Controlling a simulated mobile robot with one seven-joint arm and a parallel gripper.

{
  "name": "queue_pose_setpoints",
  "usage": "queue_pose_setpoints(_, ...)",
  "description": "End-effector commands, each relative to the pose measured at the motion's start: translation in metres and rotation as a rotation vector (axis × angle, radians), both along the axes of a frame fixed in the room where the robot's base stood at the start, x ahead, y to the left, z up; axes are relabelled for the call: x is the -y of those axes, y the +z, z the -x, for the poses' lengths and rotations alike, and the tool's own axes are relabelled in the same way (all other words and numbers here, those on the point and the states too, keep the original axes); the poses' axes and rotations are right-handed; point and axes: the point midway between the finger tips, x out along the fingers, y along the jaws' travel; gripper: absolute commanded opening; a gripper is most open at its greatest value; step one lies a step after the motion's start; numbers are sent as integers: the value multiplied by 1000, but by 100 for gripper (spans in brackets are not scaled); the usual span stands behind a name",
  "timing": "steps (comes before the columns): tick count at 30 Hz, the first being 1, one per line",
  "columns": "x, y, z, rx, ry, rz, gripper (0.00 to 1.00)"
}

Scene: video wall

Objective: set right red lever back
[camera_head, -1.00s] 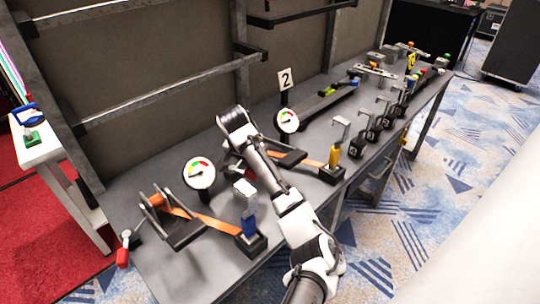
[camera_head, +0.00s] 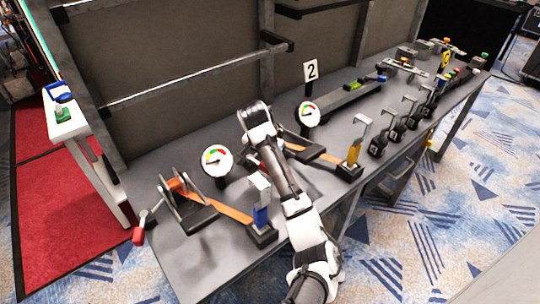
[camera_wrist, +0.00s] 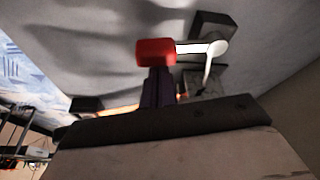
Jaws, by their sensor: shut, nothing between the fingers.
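In the wrist view a red lever handle (camera_wrist: 156,52) sits just beyond the fingertips of my gripper (camera_wrist: 158,78). Its pale rod runs right to a round white pivot (camera_wrist: 216,48). My gripper is shut and empty; I cannot tell whether the fingertips touch the red handle. In the head view my arm reaches over the bench at the right-hand ratchet-strap unit (camera_head: 306,150), and my wrist hides its lever and my fingers. Another red lever handle (camera_head: 138,236) hangs at the left end of the bench, on the left-hand unit (camera_head: 190,205).
Two dial gauges (camera_head: 216,160) (camera_head: 308,114) stand on the grey bench (camera_head: 185,265). A blue-handled clamp (camera_head: 261,215) and a yellow-handled clamp (camera_head: 354,155) stand along the front edge. Several black levers (camera_head: 389,130) stand further right. Metal frame bars (camera_head: 180,77) rise behind the bench.

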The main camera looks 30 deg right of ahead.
Motion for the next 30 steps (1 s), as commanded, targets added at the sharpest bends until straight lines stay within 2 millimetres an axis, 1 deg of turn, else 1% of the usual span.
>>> queue_pose_setpoints(6, -6, 1, 8, -1, -1, -1, 0)
queue_pose_setpoints(14, -7, 0, 8, -1, -1, -1, 0)
queue_pose_setpoints(17, -7, 2, 8, -1, -1, 0, 0)
queue_pose_setpoints(20, -9, 12, 9, 0, -1, 1, 0)
queue_pose_setpoints(24, -14, 38, 14, 0, -2, 3, 0)
queue_pose_setpoints(29, -22, 65, 19, -1, -1, 3, 0)
queue_pose_setpoints(30, -24, 75, 20, 1, -2, 5, 0)
